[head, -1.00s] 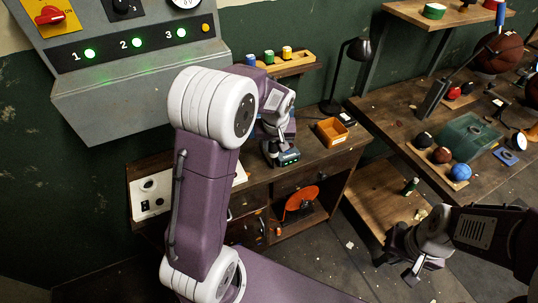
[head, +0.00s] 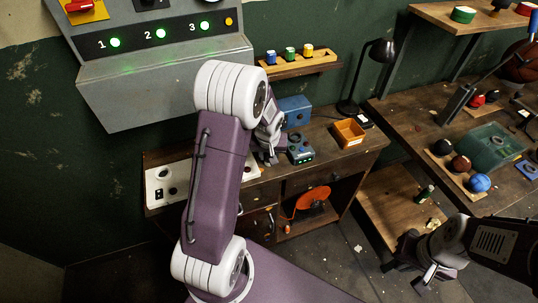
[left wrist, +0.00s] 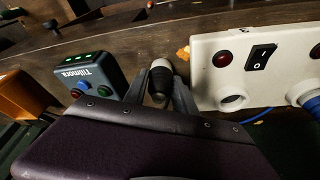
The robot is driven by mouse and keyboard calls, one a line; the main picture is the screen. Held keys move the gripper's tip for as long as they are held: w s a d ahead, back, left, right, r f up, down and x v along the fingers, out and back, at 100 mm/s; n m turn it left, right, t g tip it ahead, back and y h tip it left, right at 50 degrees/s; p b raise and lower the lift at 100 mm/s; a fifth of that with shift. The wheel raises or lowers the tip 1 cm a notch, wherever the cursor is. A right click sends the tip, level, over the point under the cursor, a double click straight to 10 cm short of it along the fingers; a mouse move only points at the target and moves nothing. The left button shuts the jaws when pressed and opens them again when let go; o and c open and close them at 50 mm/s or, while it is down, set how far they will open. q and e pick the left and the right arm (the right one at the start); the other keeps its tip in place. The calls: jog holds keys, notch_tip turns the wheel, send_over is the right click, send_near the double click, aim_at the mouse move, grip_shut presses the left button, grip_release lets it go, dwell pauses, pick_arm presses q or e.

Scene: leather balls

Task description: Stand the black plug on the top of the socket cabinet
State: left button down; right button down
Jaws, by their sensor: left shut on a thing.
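My left gripper (left wrist: 160,95) is shut on the black plug (left wrist: 160,78), a dark rounded body with a pale band at its far end. In the head view my left gripper (head: 268,156) is over the workbench, partly hidden by its arm, and the plug cannot be made out. The white socket cabinet (left wrist: 208,62) is just right of the gripper in the wrist view, with a red lamp, a black switch, a round socket and a blue plug. In the head view the cabinet (head: 168,174) lies left of the gripper, partly hidden. My right gripper (head: 424,276) hangs open and empty at lower right.
A dark Tilmora box (left wrist: 92,72) with buttons stands left of the gripper in the wrist view. A blue box (head: 295,110) and an orange tray (head: 348,133) are on the bench. A grey control panel (head: 165,82) hangs above. A lamp (head: 380,52) stands behind.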

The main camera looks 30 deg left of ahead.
pick_arm(q)
jog(key=shift+f, duration=0.25)
jog(key=c, duration=1)
grip_release()
jog(key=shift+r, duration=0.1)
jog(key=shift+r, duration=0.5)
jog(key=p+v, duration=0.1)
jog(key=v, duration=1)
jog(key=s+d+f+m, duration=0.1)
jog(key=s+d+f, duration=0.1)
jog(key=s+d, duration=0.1)
jog(key=s+d+f+m+g+h, duration=0.1)
jog(key=s+d+f+m, duration=0.1)
jog(key=s, duration=0.4)
jog(key=s+d+f+m, duration=0.2)
jog(key=s+d, duration=0.2)
jog(key=s, duration=0.1)
jog(key=shift+d+g+h, duration=0.3)
jog(key=shift+d+g, duration=0.05)
jog(key=shift+g, duration=0.05)
